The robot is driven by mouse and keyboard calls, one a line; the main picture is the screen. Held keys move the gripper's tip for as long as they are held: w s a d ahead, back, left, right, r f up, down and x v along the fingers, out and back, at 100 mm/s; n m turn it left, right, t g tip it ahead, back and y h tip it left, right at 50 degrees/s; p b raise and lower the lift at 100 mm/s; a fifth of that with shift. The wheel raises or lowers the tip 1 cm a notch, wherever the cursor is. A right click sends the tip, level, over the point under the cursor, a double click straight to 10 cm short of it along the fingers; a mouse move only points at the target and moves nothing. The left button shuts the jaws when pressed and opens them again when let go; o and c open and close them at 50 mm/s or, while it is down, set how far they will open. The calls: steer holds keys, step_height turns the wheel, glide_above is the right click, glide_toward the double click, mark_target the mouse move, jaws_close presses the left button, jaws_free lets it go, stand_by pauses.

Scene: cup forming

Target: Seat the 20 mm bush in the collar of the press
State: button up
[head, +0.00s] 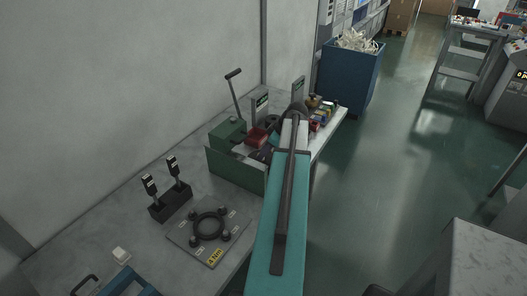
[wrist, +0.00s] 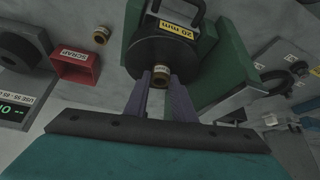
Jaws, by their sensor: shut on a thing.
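In the wrist view my gripper (wrist: 157,92) has its two purple fingers close together on a small brass bush (wrist: 159,79). The bush is at the fingertips, with its dark bore partly showing. Just beyond it is a dark round part with a yellow "20 mm" label (wrist: 180,30), set against the green press body (wrist: 212,45). I take this round part to be the collar. The bush overlaps its lower edge; I cannot tell whether they touch.
A red SCRAP bin (wrist: 78,70) and another brass bush (wrist: 101,35) are to the left in the wrist view. A green-digit display (wrist: 14,110) is at far left. In the head view a ring fixture plate (head: 185,237) and a two-tool holder (head: 170,203) stand nearer.

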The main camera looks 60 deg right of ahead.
steer(key=shift+f, duration=0.25)
steer(key=o, duration=1.1)
steer(key=shift+c, duration=0.2)
steer(key=shift+r, duration=0.1)
steer(key=shift+r, duration=0.15)
steer(key=shift+b+v, duration=0.35)
steer(key=shift+v, duration=0.5)
steer(key=a+b+v, duration=0.1)
steer(key=b+v, duration=0.1)
steer(key=v, duration=0.8)
steer(key=shift+d, duration=0.45)
steer(key=shift+s, duration=0.1)
steer(key=shift+s, duration=0.1)
